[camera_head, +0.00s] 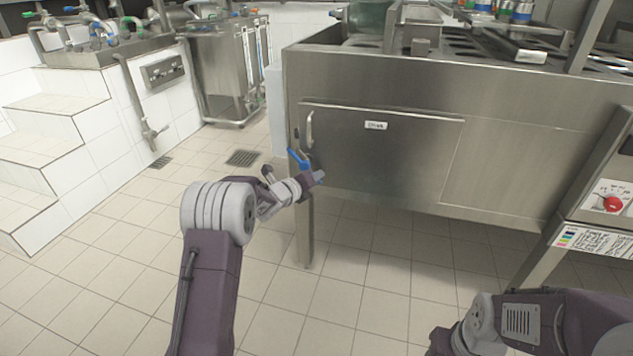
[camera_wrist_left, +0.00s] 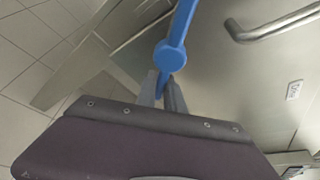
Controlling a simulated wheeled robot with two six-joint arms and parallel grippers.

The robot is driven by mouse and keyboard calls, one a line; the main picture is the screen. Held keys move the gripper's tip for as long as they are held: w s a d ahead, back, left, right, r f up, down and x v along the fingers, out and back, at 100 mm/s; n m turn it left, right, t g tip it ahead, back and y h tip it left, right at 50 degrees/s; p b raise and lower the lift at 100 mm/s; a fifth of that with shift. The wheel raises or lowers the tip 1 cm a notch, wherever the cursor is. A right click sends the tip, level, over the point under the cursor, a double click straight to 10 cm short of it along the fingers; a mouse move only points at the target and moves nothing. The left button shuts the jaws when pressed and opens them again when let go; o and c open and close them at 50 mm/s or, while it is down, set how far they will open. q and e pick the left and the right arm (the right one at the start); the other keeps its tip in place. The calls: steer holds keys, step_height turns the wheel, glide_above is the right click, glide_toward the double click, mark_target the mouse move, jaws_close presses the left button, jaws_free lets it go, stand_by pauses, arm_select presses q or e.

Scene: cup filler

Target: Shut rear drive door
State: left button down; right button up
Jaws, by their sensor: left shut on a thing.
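The rear drive door (camera_head: 400,155) is a flat steel panel on the side of the large machine, with a small white label. It looks about flush with its surround; a small gap cannot be ruled out. Its bar handle (camera_head: 310,129) is at the door's left edge and also shows in the left wrist view (camera_wrist_left: 275,24). A blue lever (camera_head: 297,158) sits below that handle, with a round hub in the left wrist view (camera_wrist_left: 170,56). My left gripper (camera_wrist_left: 163,90) is shut on the blue lever's near end. My right gripper is out of view; only part of that arm shows.
The machine's steel leg (camera_head: 304,232) stands just below my left gripper. A control box with a red knob (camera_head: 612,203) is at the right. A steel tank (camera_head: 225,70) and pipes stand at the back left. The tiled floor (camera_head: 110,265) at the left is clear.

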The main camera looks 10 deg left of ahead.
arm_select(q)
steer(key=shift+a+f+m+y+b, duration=0.15)
steer(key=shift+f+m+y+b, duration=0.2)
steer(key=shift+f+b, duration=0.25)
steer(key=shift+a+r+m, duration=0.2)
steer(key=shift+m, duration=0.15)
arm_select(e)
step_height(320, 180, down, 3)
arm_select(q)
steer(key=shift+w+b, duration=0.35)
steer(key=shift+w, duration=0.25)
steer(key=c, duration=1.4)
jaws_free()
steer(key=shift+r, duration=0.1)
steer(key=shift+c, duration=0.2)
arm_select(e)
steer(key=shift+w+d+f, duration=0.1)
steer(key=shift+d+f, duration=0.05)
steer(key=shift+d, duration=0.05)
